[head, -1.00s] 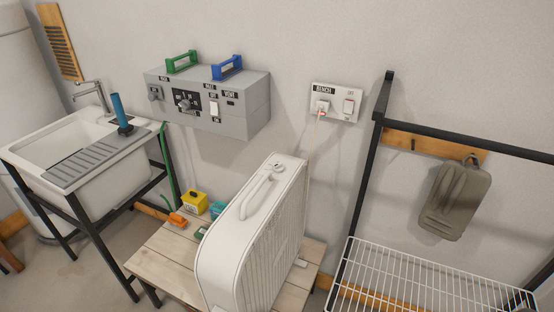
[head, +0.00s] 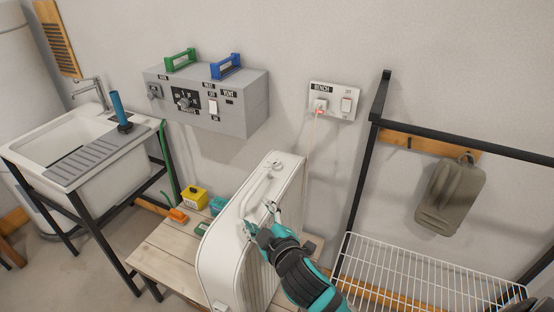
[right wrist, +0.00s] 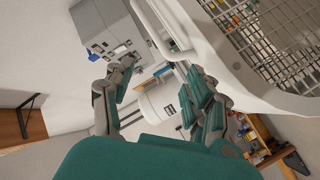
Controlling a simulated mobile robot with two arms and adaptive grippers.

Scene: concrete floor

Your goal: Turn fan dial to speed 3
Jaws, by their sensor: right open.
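A white box fan (head: 217,250) stands upright on a wooden table in the head view. A small round knob (head: 281,166) shows on its top near the far end, beside the carrying handle (head: 262,185). Its markings are too small to read. A grey wall box (head: 240,115) carries another dial (head: 186,103) on a black plate. My right gripper (head: 262,216) is open and empty, over the fan's right side near the handle, short of the knob. The right wrist view shows its spread fingers (right wrist: 162,72) with the fan's grille (right wrist: 265,35) at upper right. My left gripper is not in view.
The wooden table (head: 165,255) holds small yellow (head: 194,198) and orange (head: 178,215) items left of the fan. A wall outlet (head: 335,101) has a plugged-in cord hanging behind the fan. A black-framed rack with a wire shelf (head: 420,285) stands right. A sink (head: 60,150) is left.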

